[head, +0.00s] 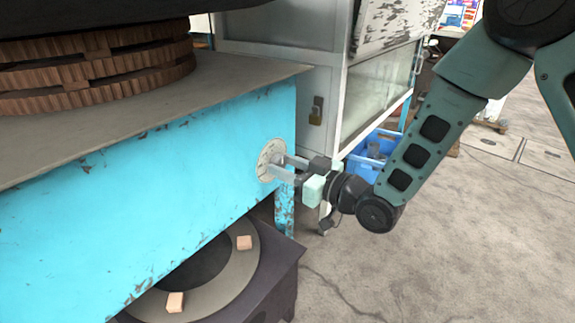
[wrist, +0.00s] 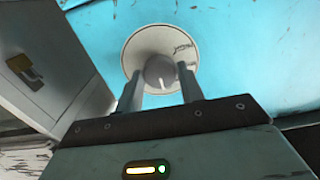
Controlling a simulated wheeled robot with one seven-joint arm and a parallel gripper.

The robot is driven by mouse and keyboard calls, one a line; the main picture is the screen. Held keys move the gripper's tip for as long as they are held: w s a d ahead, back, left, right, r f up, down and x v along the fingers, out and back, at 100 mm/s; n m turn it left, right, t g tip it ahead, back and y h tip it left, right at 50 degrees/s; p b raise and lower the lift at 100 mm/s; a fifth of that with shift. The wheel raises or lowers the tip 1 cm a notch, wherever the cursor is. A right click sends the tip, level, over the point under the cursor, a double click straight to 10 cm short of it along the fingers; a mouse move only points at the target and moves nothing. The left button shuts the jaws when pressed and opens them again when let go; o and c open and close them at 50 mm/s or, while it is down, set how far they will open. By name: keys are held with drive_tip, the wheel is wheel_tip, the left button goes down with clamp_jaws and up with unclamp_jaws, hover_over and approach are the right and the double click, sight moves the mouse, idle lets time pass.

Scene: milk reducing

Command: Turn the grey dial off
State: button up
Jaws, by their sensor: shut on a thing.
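The grey dial (wrist: 158,70) is a small round knob on a pale round plate (wrist: 146,50), fixed to the blue side panel (wrist: 225,30). In the head view the plate (head: 270,160) sits near the panel's right end. My gripper (wrist: 160,76) reaches straight at the panel, with one finger on each side of the dial. It is shut on the dial. In the head view the fingers (head: 282,168) cover most of the knob, so its turn angle is hard to tell.
A grey cabinet (head: 325,95) with a padlock (head: 316,110) stands just behind the panel. A blue crate (head: 372,160) is on the floor behind my arm. A dark round burner with blocks (head: 244,242) lies below the panel. The floor at right is open.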

drive_tip(key=o, duration=1)
drive_tip(key=p+v, duration=0.8)
drive_tip(key=v, duration=0.9)
drive_tip(key=shift+s+d+p, duration=0.2)
drive_tip(key=shift+p, duration=0.2)
drive_tip(key=shift+f, duration=0.1)
